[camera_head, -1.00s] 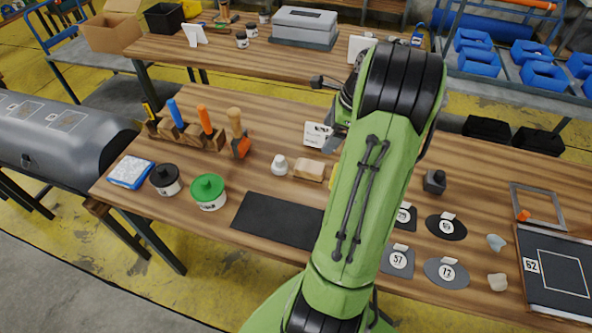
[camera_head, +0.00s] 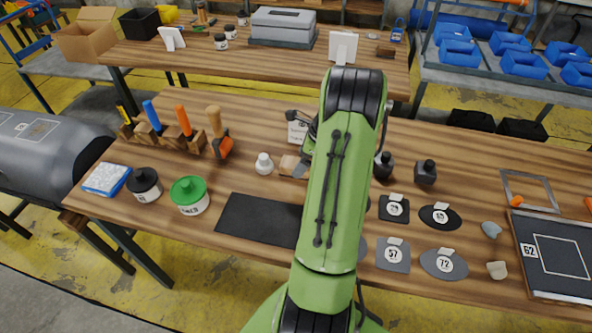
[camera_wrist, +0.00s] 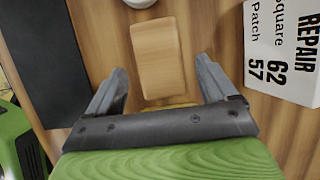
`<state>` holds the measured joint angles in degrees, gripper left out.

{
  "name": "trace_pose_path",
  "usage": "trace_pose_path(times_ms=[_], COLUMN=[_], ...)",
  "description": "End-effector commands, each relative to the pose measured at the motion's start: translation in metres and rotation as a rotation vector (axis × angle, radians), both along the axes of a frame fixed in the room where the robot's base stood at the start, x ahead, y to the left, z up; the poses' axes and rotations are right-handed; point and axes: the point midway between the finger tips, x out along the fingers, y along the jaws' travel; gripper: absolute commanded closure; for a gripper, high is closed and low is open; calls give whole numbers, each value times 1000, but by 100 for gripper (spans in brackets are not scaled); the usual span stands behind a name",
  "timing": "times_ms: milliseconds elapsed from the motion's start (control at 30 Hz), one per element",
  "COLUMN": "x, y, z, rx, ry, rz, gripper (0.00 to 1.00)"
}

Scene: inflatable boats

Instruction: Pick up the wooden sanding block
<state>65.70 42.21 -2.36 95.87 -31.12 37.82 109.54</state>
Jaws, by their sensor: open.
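The wooden sanding block (camera_wrist: 157,58) is a light tan block lying on the wooden table. In the wrist view it lies ahead of my gripper (camera_wrist: 160,88), roughly centred between the two fingers. The fingers are spread apart and nothing is held. In the head view the block (camera_head: 289,165) shows just left of my green arm, which hides part of that area. My gripper (camera_head: 306,150) is mostly hidden there by my own arm.
A white repair card box (camera_wrist: 283,45) stands right of the block. A black mat (camera_wrist: 42,60) lies to its left. A white-topped bottle (camera_head: 264,164) is beside the block.

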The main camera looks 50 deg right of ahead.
Motion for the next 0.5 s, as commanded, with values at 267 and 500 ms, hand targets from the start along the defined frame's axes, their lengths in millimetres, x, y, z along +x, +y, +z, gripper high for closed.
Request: trace_pose_path(times_ms=[267, 500], x=[8, 8], y=[4, 4], z=[-24, -23], rx=[0, 0], ry=[0, 0], rz=[-1, -1], gripper=[15, 44])
